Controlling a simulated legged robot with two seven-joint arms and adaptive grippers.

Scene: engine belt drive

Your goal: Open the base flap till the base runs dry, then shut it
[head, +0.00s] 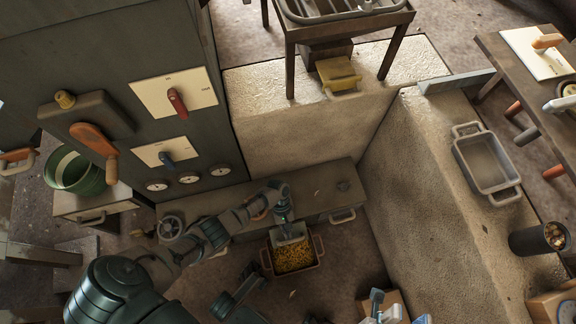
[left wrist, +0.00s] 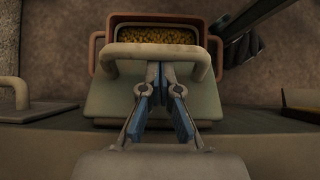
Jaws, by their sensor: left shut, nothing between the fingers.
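The base flap (head: 291,234) is a pale grey-green plate at the foot of the long low base (head: 325,197). In the left wrist view the flap (left wrist: 108,97) carries a looped handle (left wrist: 155,49). My left gripper (head: 285,212) is above the flap; in the left wrist view its blue fingers (left wrist: 160,72) are shut, empty, with tips by the handle. Whether they touch it is unclear. A reddish-rimmed bin (head: 295,258) of yellow-orange grains lies below and beyond the flap. Falling grains cannot be made out. My right gripper (head: 397,307) appears open at the bottom edge.
A grey cabinet with a red lever (head: 177,103), a blue lever (head: 166,159) and dials stands left. Another handle (head: 342,215) sits on the base to the right. A stone wall (head: 425,190) bounds the right side, with a grey tray (head: 486,163) on it.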

